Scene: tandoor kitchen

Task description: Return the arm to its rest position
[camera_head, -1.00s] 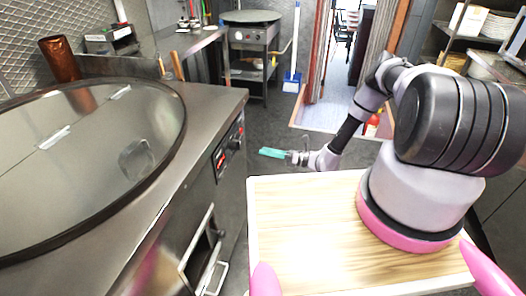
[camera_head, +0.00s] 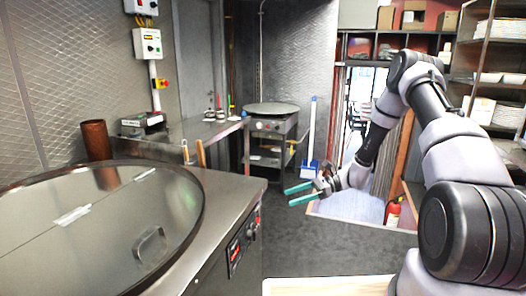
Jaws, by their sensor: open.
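My gripper (camera_head: 294,195) is at the end of my arm (camera_head: 420,110), held up in the air above the dark floor. Its two teal fingers are spread apart, with nothing between them. The arm rises from the lower right, bends at the top and reaches down and left to the gripper. The gripper is to the right of the steel counter and touches nothing that I can see.
A steel counter with a round lidded tandoor (camera_head: 95,225) fills the left. A smaller round-topped oven (camera_head: 271,120) stands at the back, with a blue dustpan (camera_head: 309,168) beside it. A fire extinguisher (camera_head: 392,213) and shelves (camera_head: 495,75) are right. The floor (camera_head: 325,250) between is clear.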

